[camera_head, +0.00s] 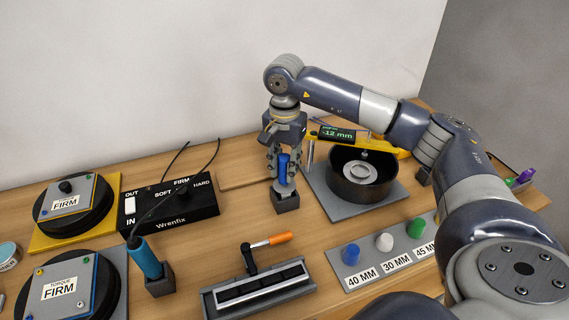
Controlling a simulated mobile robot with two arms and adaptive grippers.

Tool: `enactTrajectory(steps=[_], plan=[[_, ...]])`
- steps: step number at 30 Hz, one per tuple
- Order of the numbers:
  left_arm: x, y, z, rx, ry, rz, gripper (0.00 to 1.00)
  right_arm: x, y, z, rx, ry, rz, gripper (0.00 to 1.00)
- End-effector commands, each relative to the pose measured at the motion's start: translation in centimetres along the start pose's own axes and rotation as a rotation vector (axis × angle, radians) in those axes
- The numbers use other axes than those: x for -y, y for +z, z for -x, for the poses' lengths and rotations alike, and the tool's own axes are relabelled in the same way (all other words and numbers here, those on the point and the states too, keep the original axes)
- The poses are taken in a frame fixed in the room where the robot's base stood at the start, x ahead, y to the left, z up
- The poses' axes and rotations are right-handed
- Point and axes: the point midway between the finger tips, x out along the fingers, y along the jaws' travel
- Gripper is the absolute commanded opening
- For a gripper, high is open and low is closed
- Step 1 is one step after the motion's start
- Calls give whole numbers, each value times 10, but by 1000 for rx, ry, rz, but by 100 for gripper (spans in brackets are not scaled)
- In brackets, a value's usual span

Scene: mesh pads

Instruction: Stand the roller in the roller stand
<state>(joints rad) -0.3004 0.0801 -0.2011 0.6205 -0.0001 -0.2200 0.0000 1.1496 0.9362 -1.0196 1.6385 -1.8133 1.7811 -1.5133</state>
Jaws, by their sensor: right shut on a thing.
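The roller (283,165) has a blue handle and a grey lower end. It is upright in my right gripper (284,168), which is shut on its handle. The roller stand (287,203) is a small dark grey block on the table directly below. The roller's lower end meets the top of the stand in the picture; I cannot tell whether it is seated inside or just above. The gripper's fingers partly hide the handle. My left gripper is not in view.
A round dark pan (345,190) on a grey plate stands close right, with a display reading -12 mm (338,133) behind it. A black Wrenfix box (172,211) is left. A blue tool (144,259) stands in a holder.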

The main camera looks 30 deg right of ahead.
Motion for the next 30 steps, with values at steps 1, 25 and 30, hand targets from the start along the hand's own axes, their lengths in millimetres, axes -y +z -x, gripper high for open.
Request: enactTrajectory(steps=[1, 25, 30], plan=[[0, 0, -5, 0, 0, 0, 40, 0, 0, -6, 0, 0, 0, 0], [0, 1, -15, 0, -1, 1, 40, 0, 0, -19, 0, -1, 0, 48], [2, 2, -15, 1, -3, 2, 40, 0, 0, -19, 0, 0, 0, 48]])
